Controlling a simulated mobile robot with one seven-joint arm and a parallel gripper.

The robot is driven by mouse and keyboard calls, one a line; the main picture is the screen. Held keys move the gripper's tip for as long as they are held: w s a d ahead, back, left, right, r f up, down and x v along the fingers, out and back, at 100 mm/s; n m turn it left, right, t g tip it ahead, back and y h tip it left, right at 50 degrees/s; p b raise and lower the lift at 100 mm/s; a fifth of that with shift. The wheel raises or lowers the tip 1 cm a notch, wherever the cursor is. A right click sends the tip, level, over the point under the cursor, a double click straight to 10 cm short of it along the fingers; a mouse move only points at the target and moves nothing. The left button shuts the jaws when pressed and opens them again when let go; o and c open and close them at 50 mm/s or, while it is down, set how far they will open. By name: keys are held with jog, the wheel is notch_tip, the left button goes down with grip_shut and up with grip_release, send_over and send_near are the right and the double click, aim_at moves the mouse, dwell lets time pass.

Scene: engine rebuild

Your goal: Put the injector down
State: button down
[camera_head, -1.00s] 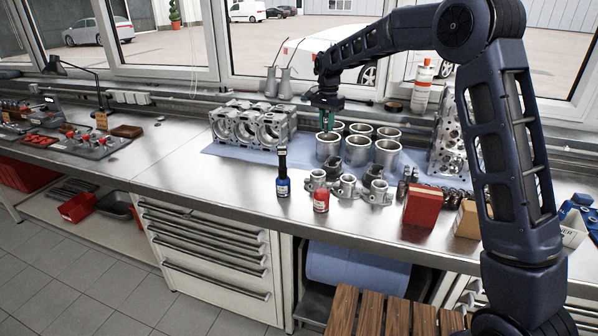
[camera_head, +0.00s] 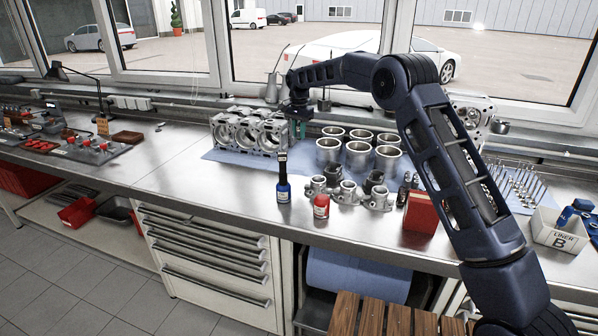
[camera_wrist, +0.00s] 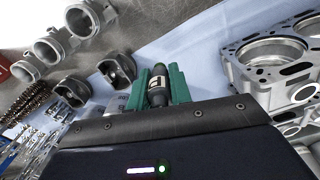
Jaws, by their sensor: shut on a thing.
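The injector (camera_wrist: 158,86) is a small dark cylindrical part with a pale lettered marking, seen in the wrist view. My gripper (camera_wrist: 158,80) has green fingers shut on it from both sides. In the head view my gripper (camera_head: 297,127) is at the right end of the grey engine block (camera_head: 240,133) and left of the metal cylinder liners (camera_head: 328,150). It is over or near the blue mat (camera_head: 220,158); its exact height is unclear. The injector cannot be made out in the head view, and its lower part is hidden in the wrist view.
Dark pistons (camera_wrist: 118,68) and a grey manifold (camera_head: 348,190) lie in front of the liners. The left-middle bench (camera_head: 170,175) is bare.

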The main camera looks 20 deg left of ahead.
notch_tip(320, 180, down, 17)
jog(key=shift+r, duration=0.15)
dwell(0.5)
jog(key=c, duration=1.3)
grip_release()
notch_tip(320, 180, up, 12)
jog(key=shift+f, duration=0.1)
